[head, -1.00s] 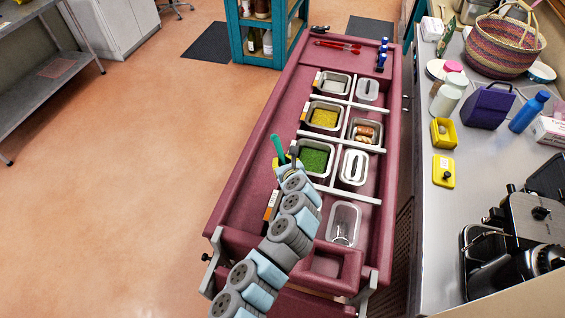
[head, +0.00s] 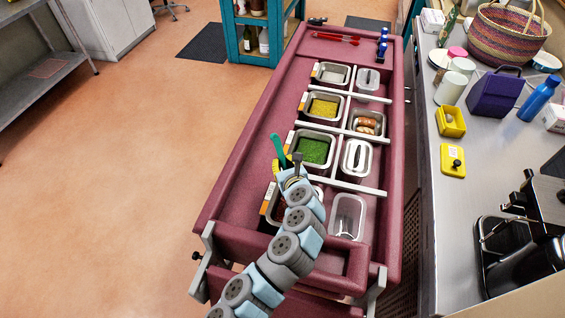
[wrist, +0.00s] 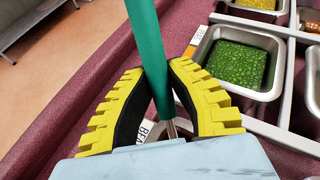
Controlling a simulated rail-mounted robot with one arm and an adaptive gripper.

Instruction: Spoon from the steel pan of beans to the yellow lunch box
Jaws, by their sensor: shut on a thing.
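My gripper (head: 290,170) is shut on the spoon's green handle (head: 277,148). In the wrist view the handle (wrist: 146,45) stands steeply between the two yellow-ribbed fingers (wrist: 165,85). The steel pan of beans (head: 267,207) is just below my gripper at the left of the serving cart, with dark red contents partly showing; my arm covers much of it. The spoon's bowl is hidden in both views. The yellow lunch box (head: 450,128) stands open on the steel counter at the right, with something pale yellow inside.
A pan of green food (head: 314,150) sits directly beyond the beans, and a yellow-food pan (head: 323,107) beyond that. An empty clear container (head: 347,215) is to the right. On the counter a purple bag (head: 497,95) and white jar (head: 451,88) stand behind the lunch box.

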